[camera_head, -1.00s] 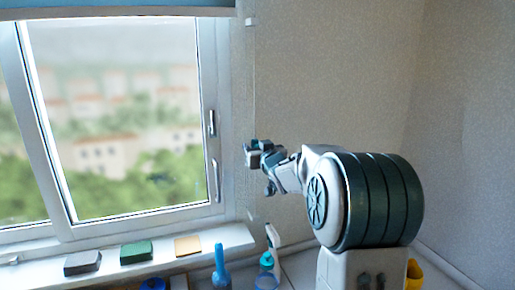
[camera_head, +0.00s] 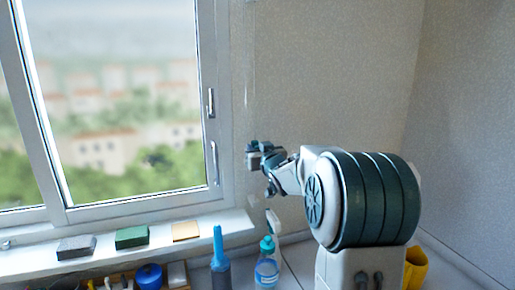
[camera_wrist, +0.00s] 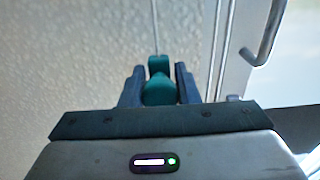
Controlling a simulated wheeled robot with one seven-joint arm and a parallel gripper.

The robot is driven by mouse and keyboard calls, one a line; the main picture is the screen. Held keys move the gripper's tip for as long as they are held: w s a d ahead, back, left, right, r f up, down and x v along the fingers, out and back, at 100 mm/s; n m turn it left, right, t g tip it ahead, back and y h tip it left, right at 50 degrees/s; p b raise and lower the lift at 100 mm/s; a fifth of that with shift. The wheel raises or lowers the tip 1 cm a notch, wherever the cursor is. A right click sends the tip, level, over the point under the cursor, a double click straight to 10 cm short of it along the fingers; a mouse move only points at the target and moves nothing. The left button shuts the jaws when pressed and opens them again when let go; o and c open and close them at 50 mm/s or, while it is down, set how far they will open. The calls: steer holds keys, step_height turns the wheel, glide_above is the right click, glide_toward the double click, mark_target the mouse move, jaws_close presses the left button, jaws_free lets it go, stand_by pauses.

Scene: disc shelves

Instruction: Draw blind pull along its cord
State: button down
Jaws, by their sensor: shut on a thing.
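The blind pull (camera_wrist: 159,88) is a small teal knob. In the wrist view it sits between the two fingers of my gripper (camera_wrist: 160,76), which is shut on it. A thin cord (camera_wrist: 154,25) runs up from the top of the pull. In the head view my gripper (camera_head: 262,156) is beside the right edge of the window frame, in front of the wall, and a faint cord (camera_head: 251,80) rises above it. The pull itself cannot be made out there. The blind is not in view now.
The window (camera_head: 120,110) is on the left, with handles (camera_head: 214,165) close to my gripper. Blocks, including a green one (camera_head: 132,237), lie on the sill (camera_head: 40,258). Below stand a blue bottle (camera_head: 220,262), a teal-capped bottle (camera_head: 267,268) and a yellow container (camera_head: 415,270).

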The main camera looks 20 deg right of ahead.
step_height(320, 180, down, 10)
steer(key=b, duration=0.7)
steer(key=c, duration=1.1)
jaws_free()
steer(key=shift+r, duration=0.1)
steer(key=shift+s, duration=0.1)
steer(key=s, duration=1.3)
steer(key=shift+s, duration=0.4)
steer(key=shift+a, duration=0.1)
